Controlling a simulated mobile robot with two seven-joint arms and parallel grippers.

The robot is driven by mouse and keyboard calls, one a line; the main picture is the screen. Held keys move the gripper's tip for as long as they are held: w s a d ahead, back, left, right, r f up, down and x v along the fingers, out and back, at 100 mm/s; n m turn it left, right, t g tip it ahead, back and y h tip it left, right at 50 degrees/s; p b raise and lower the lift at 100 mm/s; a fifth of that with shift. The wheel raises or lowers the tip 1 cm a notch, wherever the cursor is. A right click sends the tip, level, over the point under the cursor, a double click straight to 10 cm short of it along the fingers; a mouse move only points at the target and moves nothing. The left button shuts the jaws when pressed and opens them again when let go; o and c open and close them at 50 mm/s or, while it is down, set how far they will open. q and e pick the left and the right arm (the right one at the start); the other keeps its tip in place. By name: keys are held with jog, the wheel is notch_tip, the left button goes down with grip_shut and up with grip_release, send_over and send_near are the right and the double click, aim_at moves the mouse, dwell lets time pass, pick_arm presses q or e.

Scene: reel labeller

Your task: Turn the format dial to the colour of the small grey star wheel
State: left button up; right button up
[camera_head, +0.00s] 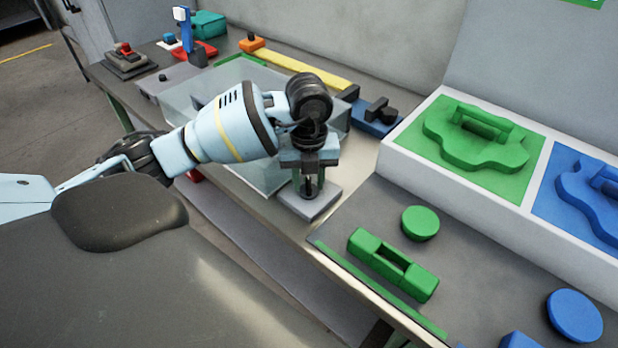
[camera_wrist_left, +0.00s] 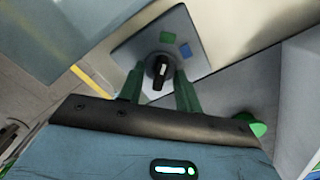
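The format dial is a black knob (camera_wrist_left: 158,70) with a white mark, on a grey plate (camera_wrist_left: 140,42) that carries a green patch (camera_wrist_left: 168,37) and a blue patch (camera_wrist_left: 184,50). The white mark lies between the fingers; I cannot tell which patch it points at. My left gripper (camera_head: 308,178) is pointed down over the grey dial base (camera_head: 318,205). In the left wrist view its green fingers (camera_wrist_left: 160,82) stand apart on both sides of the knob; contact is unclear. I cannot make out a small grey star wheel. My right gripper is not in view.
A clear-walled bin (camera_head: 250,85) stands beside the dial. To the right are a green block (camera_head: 393,265), a green disc (camera_head: 420,223) and a blue disc (camera_head: 575,316). Behind them stand a green panel (camera_head: 450,165) and a blue panel (camera_head: 545,205) bearing shaped parts.

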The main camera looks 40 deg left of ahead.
pick_arm(q)
jog(key=c, duration=0.6)
grip_shut()
